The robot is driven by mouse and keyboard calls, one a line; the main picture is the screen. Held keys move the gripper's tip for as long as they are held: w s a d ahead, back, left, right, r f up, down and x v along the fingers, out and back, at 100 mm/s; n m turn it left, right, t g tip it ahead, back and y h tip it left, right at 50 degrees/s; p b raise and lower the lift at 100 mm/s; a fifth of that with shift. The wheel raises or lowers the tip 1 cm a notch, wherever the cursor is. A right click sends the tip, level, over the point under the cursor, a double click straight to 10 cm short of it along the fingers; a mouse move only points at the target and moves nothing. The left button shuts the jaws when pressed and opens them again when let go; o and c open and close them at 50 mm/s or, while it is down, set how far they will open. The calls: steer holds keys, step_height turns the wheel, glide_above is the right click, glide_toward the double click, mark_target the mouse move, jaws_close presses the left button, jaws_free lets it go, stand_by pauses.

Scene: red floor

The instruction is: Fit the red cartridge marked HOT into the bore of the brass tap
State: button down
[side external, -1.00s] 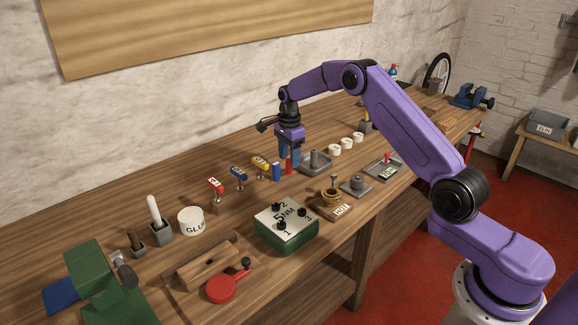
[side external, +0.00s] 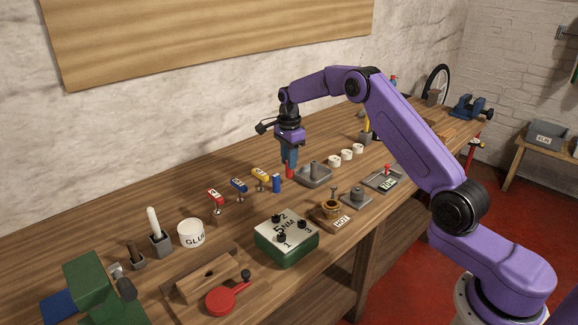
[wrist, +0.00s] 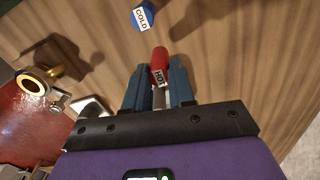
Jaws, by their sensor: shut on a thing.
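My gripper (side external: 289,168) points down over the bench and is shut on the red cartridge (side external: 290,172). In the wrist view the red cartridge (wrist: 159,63) sits between both fingertips, with its white HOT label facing the camera. Its lower end appears a little above the bench. The blue cartridge (side external: 276,184) stands just beside it on the left; its COLD label shows in the wrist view (wrist: 141,19). The brass tap (side external: 331,205) is on a wooden block to the right and nearer the camera. Its round bore opening shows in the wrist view (wrist: 31,84).
A grey tray with a post (side external: 313,176) lies right of my gripper. Several white cups (side external: 346,154) are behind it. A grey fixture (side external: 357,197) is right of the tap, and a green 5NM box (side external: 287,237) is left of it. Labelled tags on stands (side external: 238,186) line the left.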

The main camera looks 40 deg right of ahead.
steer(key=s+a+r, duration=0.1)
steer(key=s+r, duration=0.6)
steer(key=s, duration=0.4)
steer(key=s+a+r, duration=0.2)
steer(key=s+r, duration=0.4)
steer(key=s, duration=0.5)
steer(key=s+a, duration=0.2)
steer(key=s, duration=1)
steer(key=shift+w+d+f, duration=0.3)
steer(key=shift+w+f, duration=1.9)
steer(key=shift+w, duration=0.15)
steer(key=shift+w+d+f, duration=0.25)
steer(key=shift+w+f, duration=1.95)
steer(key=shift+w, duration=0.1)
steer(key=shift+w+d+f, duration=0.3)
steer(key=shift+w+f, duration=1.9)
steer(key=shift+w, duration=0.15)
steer(key=shift+f, duration=0.15)
steer(key=c, duration=0.9)
jaws_free()
steer(key=shift+c, duration=0.2)
